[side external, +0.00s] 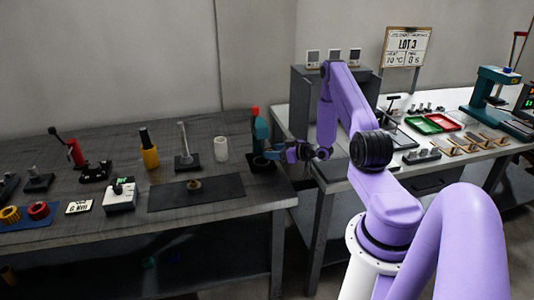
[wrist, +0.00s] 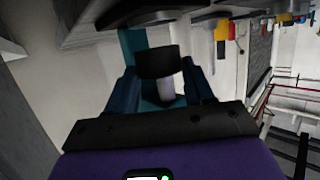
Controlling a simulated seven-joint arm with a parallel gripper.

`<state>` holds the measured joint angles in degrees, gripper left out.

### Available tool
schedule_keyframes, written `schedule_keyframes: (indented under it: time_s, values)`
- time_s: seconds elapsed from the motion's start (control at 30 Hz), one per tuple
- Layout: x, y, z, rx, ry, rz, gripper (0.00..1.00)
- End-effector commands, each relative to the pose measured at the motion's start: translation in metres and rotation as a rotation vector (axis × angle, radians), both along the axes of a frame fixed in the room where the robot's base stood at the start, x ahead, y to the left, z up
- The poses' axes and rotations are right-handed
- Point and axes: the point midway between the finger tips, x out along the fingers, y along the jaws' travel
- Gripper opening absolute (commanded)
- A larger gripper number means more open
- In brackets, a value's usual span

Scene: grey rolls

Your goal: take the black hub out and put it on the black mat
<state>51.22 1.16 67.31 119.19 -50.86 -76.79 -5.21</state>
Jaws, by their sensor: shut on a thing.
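The black hub (wrist: 158,62) shows in the wrist view as a short dark cylinder between the two blue fingers of my gripper (wrist: 161,78). The fingers are closed on it, and a pale shaft (wrist: 165,90) shows beside it. In the side view my gripper (side external: 272,154) is low at the teal press (side external: 260,133) with a red top, at the right end of the dark table. The hub is too small and covered to make out clearly there. The black mat (side external: 225,188) lies flat, left of the press, with a small brown ring (side external: 194,185) on it.
A white roll (side external: 221,149), a stand with an upright rod (side external: 184,150) and a yellow-and-black tool (side external: 149,150) stand behind the mat. A white box (side external: 121,197) is left of it. A pale bench with red and green trays (side external: 425,124) is at right.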

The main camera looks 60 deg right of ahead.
Motion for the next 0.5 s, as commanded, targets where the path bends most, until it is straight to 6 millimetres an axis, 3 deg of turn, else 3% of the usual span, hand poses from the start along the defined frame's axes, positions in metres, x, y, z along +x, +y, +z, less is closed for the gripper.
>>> schedule_keyframes:
  time_s: [0.3, 0.5]
  values:
    - [-0.080, -0.001, 0.000, 0.004, -0.001, -0.005, 0.03]
    - [-0.120, 0.000, 0.000, 0.001, -0.002, -0.003, 0.03]
